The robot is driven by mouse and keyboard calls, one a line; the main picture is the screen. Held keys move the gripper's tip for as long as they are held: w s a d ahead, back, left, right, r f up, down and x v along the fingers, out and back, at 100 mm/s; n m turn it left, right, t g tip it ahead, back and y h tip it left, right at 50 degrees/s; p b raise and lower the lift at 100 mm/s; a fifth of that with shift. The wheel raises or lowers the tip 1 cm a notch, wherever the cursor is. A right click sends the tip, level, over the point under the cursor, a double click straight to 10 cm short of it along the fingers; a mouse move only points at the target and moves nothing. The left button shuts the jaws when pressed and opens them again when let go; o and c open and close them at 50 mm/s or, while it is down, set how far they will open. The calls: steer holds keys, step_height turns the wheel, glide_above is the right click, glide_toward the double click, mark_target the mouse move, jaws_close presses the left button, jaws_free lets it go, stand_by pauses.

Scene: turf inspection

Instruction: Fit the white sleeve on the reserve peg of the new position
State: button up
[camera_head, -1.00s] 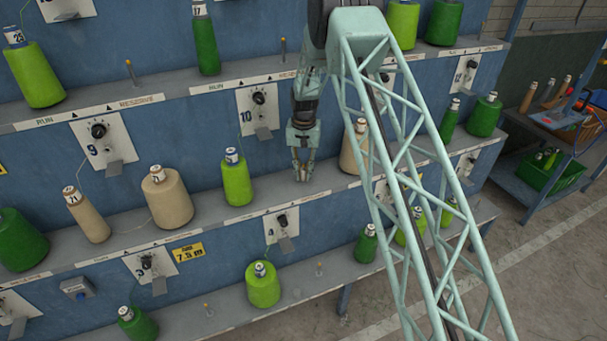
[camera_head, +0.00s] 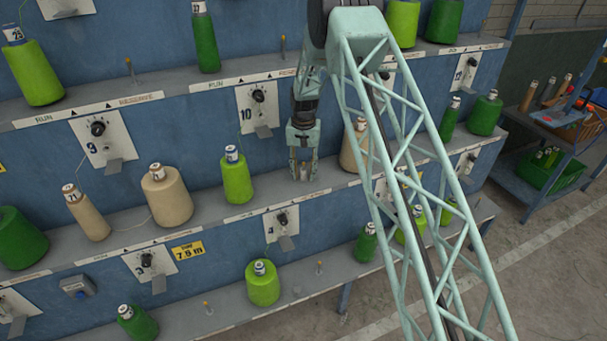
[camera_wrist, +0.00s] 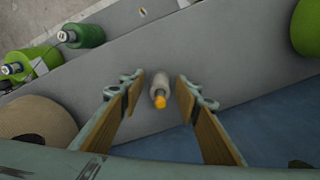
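My gripper (camera_head: 303,175) is at the middle shelf, right of the lime-green cone (camera_head: 236,180) under plate 10 (camera_head: 257,108). In the wrist view my gripper (camera_wrist: 158,100) is open, with its two fingers apart on either side of an upright peg with an orange tip (camera_wrist: 160,102). A pale grey-white cylinder (camera_wrist: 160,84) surrounds the peg below the tip. It looks like the white sleeve, though I cannot tell it surely from the peg's own body. Neither finger touches it. In the head view the fingers mostly hide this peg.
A tan cone (camera_head: 354,150) stands just right of my gripper, partly behind my arm. Bare pegs with yellow tips stand elsewhere, one on the upper shelf (camera_head: 130,72). A yellow sign (camera_head: 187,251) hangs below the middle shelf.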

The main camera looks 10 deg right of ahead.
steer(key=shift+r, duration=0.1)
steer(key=shift+r, duration=5.9)
steer(key=shift+s+r, duration=0.15)
steer(key=shift+r, duration=0.25)
steer(key=s+r+n+t+b, duration=0.1)
steer(key=s+r, duration=0.5)
steer(key=r, duration=0.3)
steer(key=s+r+b, duration=0.1)
steer(key=s+r, duration=0.4)
steer(key=r, duration=0.3)
steer(key=s+r+n+t+b, duration=0.1)
steer(key=s+r, duration=0.5)
steer(key=s, duration=0.3)
steer(key=s+r+b, duration=0.2)
steer(key=s+r, duration=0.5)
steer(key=s, duration=0.2)
steer(key=s+r+n+t+b, duration=0.1)
steer(key=s+r+b, duration=0.15)
steer(key=s, duration=1.55)
steer(key=s+f+b, duration=0.1)
steer(key=s+f, duration=0.1)
steer(key=s, duration=0.8)
steer(key=s+f+n+t, duration=0.1)
steer(key=s+f, duration=0.2)
steer(key=s, duration=0.7)
steer(key=shift+b, duration=0.4)
